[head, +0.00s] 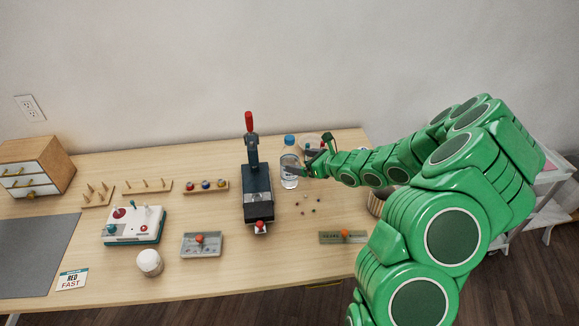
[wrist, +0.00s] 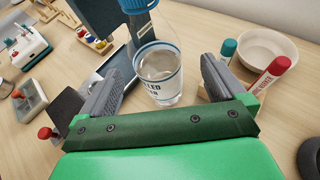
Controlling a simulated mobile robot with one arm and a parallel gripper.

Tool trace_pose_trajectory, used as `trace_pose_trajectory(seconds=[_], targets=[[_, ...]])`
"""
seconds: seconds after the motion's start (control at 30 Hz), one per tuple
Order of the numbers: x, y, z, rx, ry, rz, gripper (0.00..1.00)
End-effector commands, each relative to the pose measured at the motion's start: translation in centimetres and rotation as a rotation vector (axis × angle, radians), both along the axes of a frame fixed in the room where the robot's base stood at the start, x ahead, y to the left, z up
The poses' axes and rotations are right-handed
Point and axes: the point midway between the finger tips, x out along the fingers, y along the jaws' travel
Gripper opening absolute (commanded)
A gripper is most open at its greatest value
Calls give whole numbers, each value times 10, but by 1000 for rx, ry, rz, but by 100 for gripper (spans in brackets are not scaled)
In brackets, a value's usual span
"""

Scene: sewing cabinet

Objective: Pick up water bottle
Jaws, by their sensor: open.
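The water bottle (head: 290,170) is clear with a blue cap and stands upright on the wooden table, right of the dark press. In the wrist view the bottle (wrist: 158,72) shows a blue-ringed label and sits between the two grey fingers, with its top cut off by the frame edge. My gripper (head: 308,168) is at the bottle's right side in the head view. In the wrist view my gripper (wrist: 160,85) is open, with a gap between the bottle and each finger.
The dark press (head: 257,193) with a red handle stands just left of the bottle. A white bowl (wrist: 266,48) and a red-capped marker (wrist: 269,76) lie close by the right finger. Small beads (head: 307,205) lie in front. A tray (head: 202,244) is nearer the front edge.

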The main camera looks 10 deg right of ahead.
Motion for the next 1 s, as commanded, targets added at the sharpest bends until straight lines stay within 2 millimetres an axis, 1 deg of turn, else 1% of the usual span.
trace_pose_trajectory(seconds=[0.13, 0.37, 0.6, 0.7, 0.8, 1.0], targets=[[8, 9, -5, -2, 1, 1, 97], [18, 18, -8, -2, 0, 2, 97], [37, 41, -13, -2, -2, 2, 97], [44, 47, -17, -1, -1, 3, 97], [47, 50, -19, 1, 0, 1, 97], [48, 50, -19, 1, -1, 0, 97]])
